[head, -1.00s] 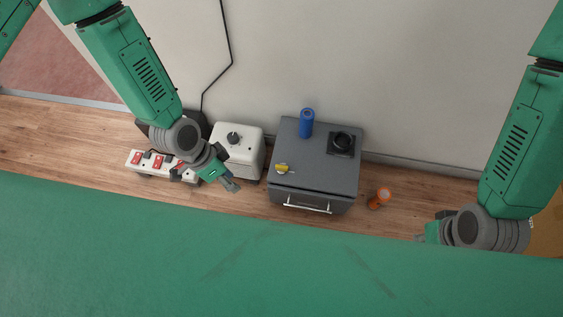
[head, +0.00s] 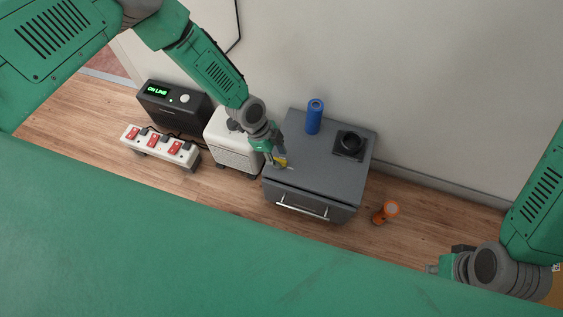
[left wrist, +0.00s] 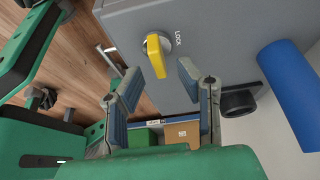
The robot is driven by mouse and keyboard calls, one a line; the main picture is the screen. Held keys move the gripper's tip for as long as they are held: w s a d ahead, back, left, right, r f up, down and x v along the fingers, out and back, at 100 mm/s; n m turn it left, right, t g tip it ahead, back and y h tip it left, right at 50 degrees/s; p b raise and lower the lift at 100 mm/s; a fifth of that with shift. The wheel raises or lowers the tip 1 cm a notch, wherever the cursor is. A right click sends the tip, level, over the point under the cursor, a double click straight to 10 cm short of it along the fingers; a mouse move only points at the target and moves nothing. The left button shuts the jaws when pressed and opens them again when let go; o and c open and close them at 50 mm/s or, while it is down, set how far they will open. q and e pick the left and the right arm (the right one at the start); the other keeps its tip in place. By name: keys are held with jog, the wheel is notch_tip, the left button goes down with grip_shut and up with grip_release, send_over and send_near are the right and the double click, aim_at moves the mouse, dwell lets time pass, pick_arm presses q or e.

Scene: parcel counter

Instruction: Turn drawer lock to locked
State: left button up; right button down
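The drawer lock is a yellow knob (head: 281,161) on a round silver base, on the top left of the grey drawer cabinet (head: 325,175). In the left wrist view the yellow knob (left wrist: 155,55) stands just ahead of the fingertips, beside the printed word LOCK. My left gripper (head: 273,151) is at the knob in the head view, partly covering it. In the left wrist view its fingers (left wrist: 160,75) are spread apart, with nothing between the tips. My right gripper (head: 437,266) is low at the right, away from the cabinet; its fingers are too small to read.
A blue cylinder (head: 314,117) and a black round device (head: 349,144) stand on the cabinet. A white box (head: 232,152) is close on its left, with a power strip (head: 160,147) and black ON LINE unit (head: 174,108) beyond. An orange object (head: 386,212) stands on the floor.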

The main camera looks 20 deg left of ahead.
pick_arm(q)
jog(key=shift+x, duration=0.75)
jog(key=shift+a+f+b, duration=0.2)
jog(key=shift+f+b, duration=0.1)
jog(key=shift+f, duration=0.25)
pick_arm(e)
jog(key=shift+a+f, duration=0.4)
jog(key=shift+a, duration=0.05)
pick_arm(q)
jog(key=shift+d, duration=0.2)
grip_shut()
pick_arm(e)
jog(key=shift+d+f, duration=0.1)
jog(key=shift+d, duration=0.15)
